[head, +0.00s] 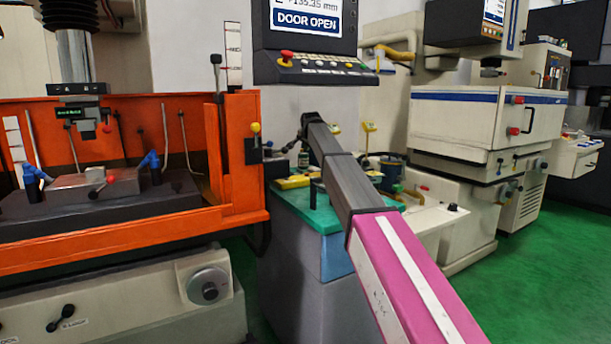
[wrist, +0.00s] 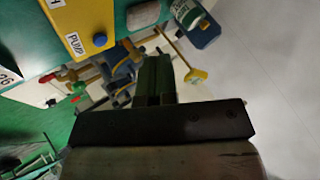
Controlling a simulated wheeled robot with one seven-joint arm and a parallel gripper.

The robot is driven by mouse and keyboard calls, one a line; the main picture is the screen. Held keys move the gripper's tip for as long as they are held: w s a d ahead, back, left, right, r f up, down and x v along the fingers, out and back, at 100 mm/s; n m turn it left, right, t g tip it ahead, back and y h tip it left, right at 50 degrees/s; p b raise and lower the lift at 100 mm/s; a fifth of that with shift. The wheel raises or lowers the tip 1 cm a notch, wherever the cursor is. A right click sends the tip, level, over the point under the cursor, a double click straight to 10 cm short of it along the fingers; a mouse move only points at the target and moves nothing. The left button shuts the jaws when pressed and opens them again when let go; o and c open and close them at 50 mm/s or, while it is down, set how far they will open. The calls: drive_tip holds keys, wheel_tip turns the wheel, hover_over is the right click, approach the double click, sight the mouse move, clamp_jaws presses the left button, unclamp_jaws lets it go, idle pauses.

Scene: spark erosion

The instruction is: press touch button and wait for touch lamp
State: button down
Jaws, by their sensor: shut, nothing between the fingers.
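No label reading "touch" can be made out on any button or lamp. The control panel (head: 315,68) under a screen (head: 305,20) reading DOOR OPEN carries a red knob (head: 286,57) and a row of small keys, too small to read. My gripper (wrist: 155,62) points away from the wrist camera with its dark fingers together and nothing between them. In the head view my arm reaches up to just below the panel, and the fingertips are hard to make out. In the wrist view a yellow box (wrist: 78,20) with a blue button (wrist: 100,40) and a PUMP label lies left of the fingers.
An orange machine tank (head: 240,150) with a clamped workpiece stands at left. A teal-topped cabinet (head: 310,215) with bottles and small boxes is beside my arm. Yellow tags (head: 369,127) stand beyond my arm. A cream machine (head: 480,125) stands at right, with green floor (head: 555,270) before it.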

sight(307, 174)
drive_tip(key=shift+f, duration=4.4)
drive_tip(key=shift+f, duration=0.4)
drive_tip(key=shift+f, duration=0.4)
drive_tip(key=shift+r, duration=0.85)
